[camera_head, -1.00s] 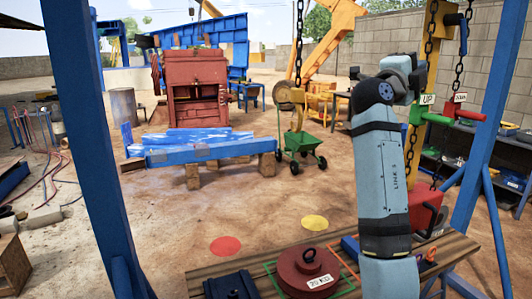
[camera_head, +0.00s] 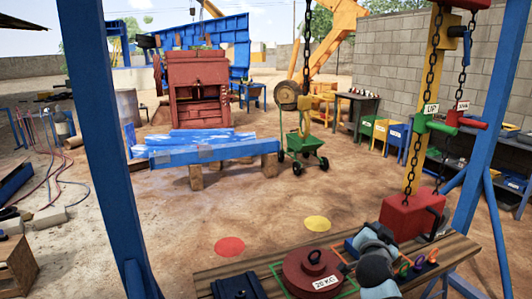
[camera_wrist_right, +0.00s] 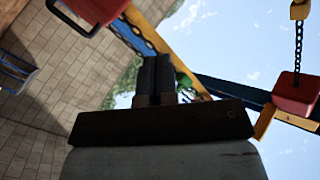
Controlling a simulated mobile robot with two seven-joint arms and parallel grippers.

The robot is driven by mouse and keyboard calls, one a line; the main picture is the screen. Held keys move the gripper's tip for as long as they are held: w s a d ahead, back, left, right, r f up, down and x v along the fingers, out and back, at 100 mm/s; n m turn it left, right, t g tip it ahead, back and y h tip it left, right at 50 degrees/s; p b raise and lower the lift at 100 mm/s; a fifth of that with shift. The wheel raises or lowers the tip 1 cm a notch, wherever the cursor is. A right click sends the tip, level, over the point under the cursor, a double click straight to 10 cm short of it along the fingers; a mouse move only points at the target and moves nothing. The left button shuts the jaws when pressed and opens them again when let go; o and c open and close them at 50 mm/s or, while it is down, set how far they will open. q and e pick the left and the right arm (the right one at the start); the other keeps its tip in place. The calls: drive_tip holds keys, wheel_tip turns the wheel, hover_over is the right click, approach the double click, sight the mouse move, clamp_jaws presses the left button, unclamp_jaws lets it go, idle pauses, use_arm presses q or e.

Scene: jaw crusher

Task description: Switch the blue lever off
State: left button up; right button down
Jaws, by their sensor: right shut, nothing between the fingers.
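The blue lever (camera_head: 467,47) is on the upper part of the yellow post (camera_head: 434,75), at the top right of the head view. Its handle hangs downward. My right arm shows low in the head view, over the wooden bench (camera_head: 215,277); its fingers cannot be made out there. In the right wrist view my right gripper (camera_wrist_right: 154,66) is shut and empty, its fingers together against wall, foliage and sky. The lever cannot be identified for sure in that view. My left gripper is not in view.
Chains hang near the post, with green UP (camera_head: 424,123) and red (camera_head: 462,120) handles. A red 20 KG weight (camera_head: 310,273) and small coloured rings lie on the bench. A blue upright (camera_head: 490,125) stands right of the post.

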drive_tip(key=s+a+f+n+g+y+p, duration=0.1)
drive_tip(key=s+a+f+n+y, duration=0.1)
drive_tip(key=s+f, duration=0.6)
drive_tip(key=s+a+f+n+g+y+p, duration=0.1)
drive_tip(key=s+a+f+n+y, duration=0.1)
drive_tip(key=s+f+n, duration=0.3)
drive_tip(key=s+a+f+n+g+y+p, duration=0.1)
drive_tip(key=s+f+n+y, duration=0.3)
drive_tip(key=s+f, duration=0.7)
drive_tip(key=s+a+g, duration=0.1)
drive_tip(key=s, duration=0.1)
drive_tip(key=shift+s+a+f, duration=0.25)
drive_tip(key=shift+s+f, duration=0.1)
drive_tip(key=shift+s, duration=0.05)
drive_tip(key=c, duration=1.5)
unclamp_jaws()
drive_tip(key=s+f, duration=0.1)
drive_tip(key=s, duration=0.2)
drive_tip(key=s+a+f+n+g+y, duration=0.1)
drive_tip(key=s, duration=0.3)
drive_tip(key=s+a+n, duration=0.1)
drive_tip(key=s, duration=0.2)
drive_tip(key=shift+s+f+y+p, duration=0.35)
drive_tip(key=shift+f+y+p, duration=0.05)
drive_tip(key=shift+c, duration=0.2)
drive_tip(key=o, duration=0.4)
drive_tip(key=shift+s, duration=0.1)
drive_tip(key=shift+o, duration=0.2)
